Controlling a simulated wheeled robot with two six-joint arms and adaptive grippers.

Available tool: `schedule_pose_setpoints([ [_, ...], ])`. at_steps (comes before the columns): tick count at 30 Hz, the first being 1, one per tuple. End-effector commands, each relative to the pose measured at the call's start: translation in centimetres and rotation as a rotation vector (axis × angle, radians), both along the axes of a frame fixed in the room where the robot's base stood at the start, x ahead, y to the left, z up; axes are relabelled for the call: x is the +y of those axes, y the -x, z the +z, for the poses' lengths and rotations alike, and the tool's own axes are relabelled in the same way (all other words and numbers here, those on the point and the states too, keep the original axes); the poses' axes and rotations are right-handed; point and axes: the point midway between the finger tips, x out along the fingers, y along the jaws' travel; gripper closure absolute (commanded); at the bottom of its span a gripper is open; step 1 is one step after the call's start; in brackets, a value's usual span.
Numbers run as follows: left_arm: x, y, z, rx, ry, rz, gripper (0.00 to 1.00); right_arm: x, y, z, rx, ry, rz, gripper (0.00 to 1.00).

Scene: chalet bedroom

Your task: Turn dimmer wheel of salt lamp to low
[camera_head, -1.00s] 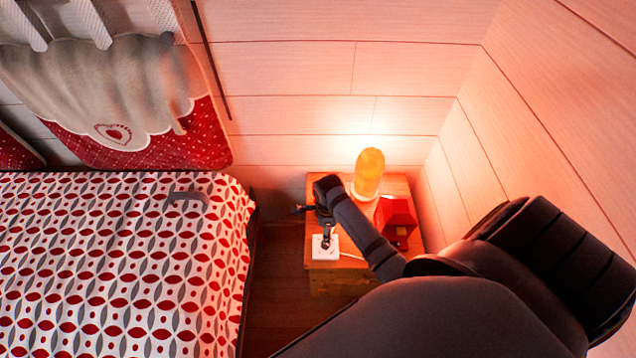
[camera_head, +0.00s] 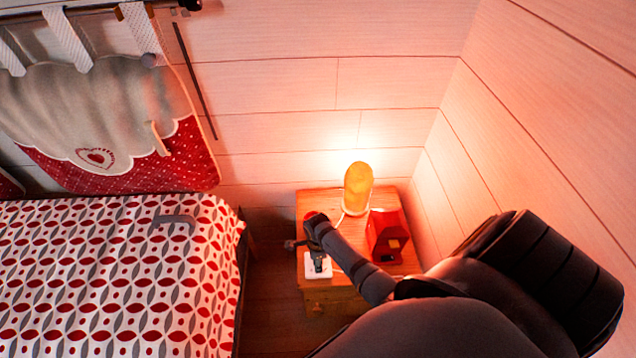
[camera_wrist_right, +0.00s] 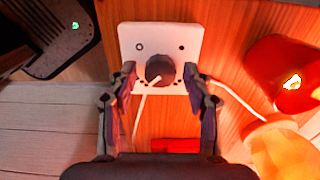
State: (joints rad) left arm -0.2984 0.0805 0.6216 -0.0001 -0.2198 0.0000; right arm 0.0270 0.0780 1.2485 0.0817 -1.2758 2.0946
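The salt lamp (camera_head: 357,190) glows orange on the wooden nightstand; its lower right body also shows in the right wrist view (camera_wrist_right: 284,152). The dimmer is a white square plate (camera_head: 318,268) near the nightstand's front left. In the right wrist view, the plate (camera_wrist_right: 133,36) carries a round dark wheel (camera_wrist_right: 160,70) with small dots around its lower side. A pale line runs down from the wheel. My right gripper (camera_wrist_right: 160,78) is open, with one finger on each side of the wheel and a visible gap to both. My left gripper is not in view.
A red box (camera_head: 386,234) stands right of the plate on the nightstand (camera_head: 312,203). A white cord (camera_wrist_right: 235,95) runs from the plate. The bed (camera_head: 120,270) is at the left, with a grey curved thing (camera_head: 175,219) on it. Walls close the back and right.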

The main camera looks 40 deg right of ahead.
Motion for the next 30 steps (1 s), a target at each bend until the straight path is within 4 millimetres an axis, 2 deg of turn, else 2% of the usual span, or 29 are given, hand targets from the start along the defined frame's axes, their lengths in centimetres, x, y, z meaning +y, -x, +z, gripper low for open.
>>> schedule_pose_setpoints([
  [1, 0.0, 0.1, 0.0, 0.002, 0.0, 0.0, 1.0, 0.0, 0.0, 0.0, 0.0, 0.0, 0.0, 0.6],
  [10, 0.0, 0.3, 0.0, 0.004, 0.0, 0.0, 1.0, 0.0, 0.0, 0.0, 0.001, 0.0, 0.0, 1.0],
  [20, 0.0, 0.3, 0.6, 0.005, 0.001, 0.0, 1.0, 0.0, 0.1, 0.2, 0.004, 0.0, 0.054, 1.0],
  [30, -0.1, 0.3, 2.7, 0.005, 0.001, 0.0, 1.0, 0.0, 0.1, 0.3, 0.004, 0.0, 0.306, 1.0],
])
